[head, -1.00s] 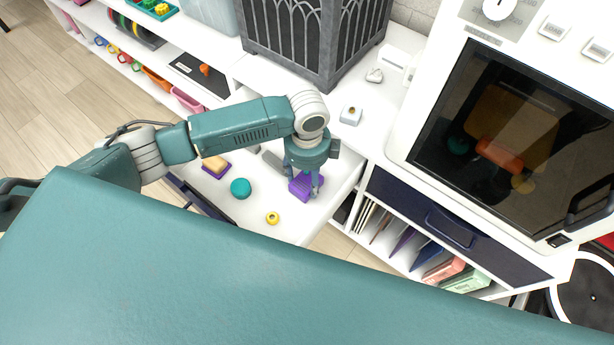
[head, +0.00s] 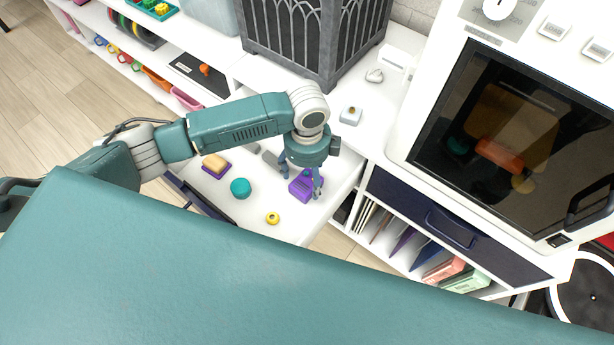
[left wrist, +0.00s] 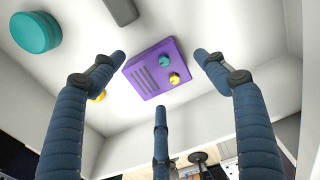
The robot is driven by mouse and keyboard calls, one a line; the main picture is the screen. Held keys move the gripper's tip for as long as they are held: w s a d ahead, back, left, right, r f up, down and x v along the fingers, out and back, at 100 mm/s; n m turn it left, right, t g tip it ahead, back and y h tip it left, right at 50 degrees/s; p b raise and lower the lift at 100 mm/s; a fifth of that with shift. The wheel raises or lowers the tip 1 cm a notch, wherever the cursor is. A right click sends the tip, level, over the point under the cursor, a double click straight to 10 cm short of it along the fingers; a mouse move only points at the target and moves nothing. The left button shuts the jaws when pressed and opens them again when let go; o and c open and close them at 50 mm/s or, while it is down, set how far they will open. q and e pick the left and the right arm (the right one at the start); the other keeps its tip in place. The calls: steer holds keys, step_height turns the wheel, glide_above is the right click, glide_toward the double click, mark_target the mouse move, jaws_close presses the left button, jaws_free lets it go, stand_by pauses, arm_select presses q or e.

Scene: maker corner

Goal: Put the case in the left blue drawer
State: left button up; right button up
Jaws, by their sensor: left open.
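The purple case (head: 301,190), with slots and a teal and a yellow knob, lies on the white floor of the open left drawer (head: 255,222). It also shows in the left wrist view (left wrist: 150,72). My left gripper (head: 304,188) is just above the case, with its fingers spread apart around it. In the left wrist view the fingers (left wrist: 160,75) are open, with a visible gap between them and the case. A dark blue edge (head: 207,200) shows at the drawer's lower left. My right gripper is not in view.
A teal round piece (head: 240,188), a yellow ring (head: 272,218) and a yellow-and-purple block (head: 215,166) lie in the drawer. A closed dark blue drawer (head: 450,228) is to the right, under a white machine (head: 420,110). A dark lantern-like box (head: 310,40) stands behind.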

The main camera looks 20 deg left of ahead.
mark_target(307, 181)
arm_select(q)
step_height(307, 181, up, 10)
steer(key=shift+r, duration=0.25)
stand_by(0.5)
